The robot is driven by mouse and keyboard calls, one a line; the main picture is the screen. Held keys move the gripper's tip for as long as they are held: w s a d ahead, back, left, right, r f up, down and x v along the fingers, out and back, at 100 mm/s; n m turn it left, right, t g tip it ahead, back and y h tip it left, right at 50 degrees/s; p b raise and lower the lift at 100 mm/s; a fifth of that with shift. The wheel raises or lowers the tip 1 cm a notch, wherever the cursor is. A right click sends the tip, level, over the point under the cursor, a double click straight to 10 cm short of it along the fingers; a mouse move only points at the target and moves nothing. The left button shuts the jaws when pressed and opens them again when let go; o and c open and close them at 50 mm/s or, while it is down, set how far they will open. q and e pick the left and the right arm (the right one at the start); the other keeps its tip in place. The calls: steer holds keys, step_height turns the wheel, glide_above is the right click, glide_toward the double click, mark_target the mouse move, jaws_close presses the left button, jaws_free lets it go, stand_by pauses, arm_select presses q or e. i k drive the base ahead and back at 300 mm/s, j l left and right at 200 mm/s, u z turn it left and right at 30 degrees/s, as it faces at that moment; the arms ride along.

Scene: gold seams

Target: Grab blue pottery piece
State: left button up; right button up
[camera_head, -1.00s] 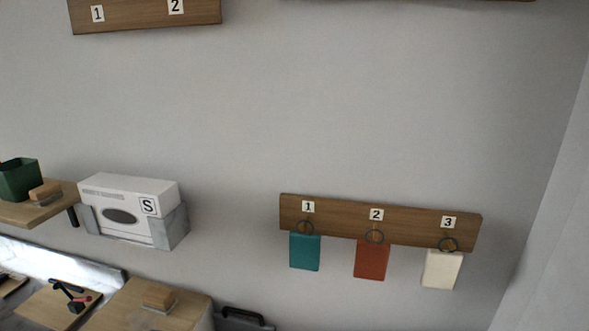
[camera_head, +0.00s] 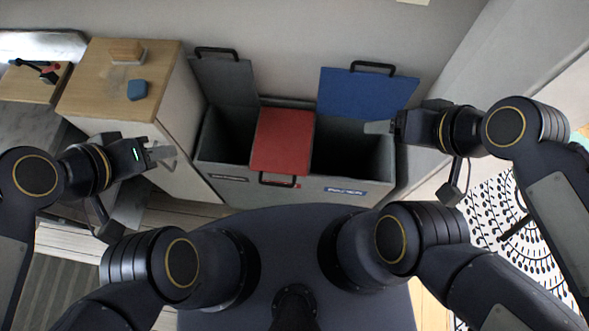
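A small blue piece (camera_head: 137,90), the blue pottery piece, lies on the wooden top of a white cabinet (camera_head: 122,68) at the upper left. My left gripper (camera_head: 166,157) is beside the cabinet's right side, lower in the picture than the piece and apart from it. Its fingers look spread, with nothing between them. My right gripper (camera_head: 378,127) is at the right end of the bins, far from the piece. Its fingers overlap in this view, so I cannot tell its opening.
A wooden-backed brush (camera_head: 127,50) lies behind the blue piece. Grey bins stand right of the cabinet, with a raised blue lid (camera_head: 362,95), a shut red lid (camera_head: 283,140) and a raised grey lid (camera_head: 224,80). A board with dark and red tools (camera_head: 40,72) is far left.

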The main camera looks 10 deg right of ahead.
mark_target(137, 90)
steer(key=u, duration=0.55)
steer(key=i+j+u, duration=0.1)
steer(key=u, duration=0.3)
steer(key=i+j+u, duration=0.15)
steer(key=u, duration=0.3)
steer(key=i+j+u, duration=0.15)
steer(key=u, duration=0.25)
steer(key=j, duration=0.1)
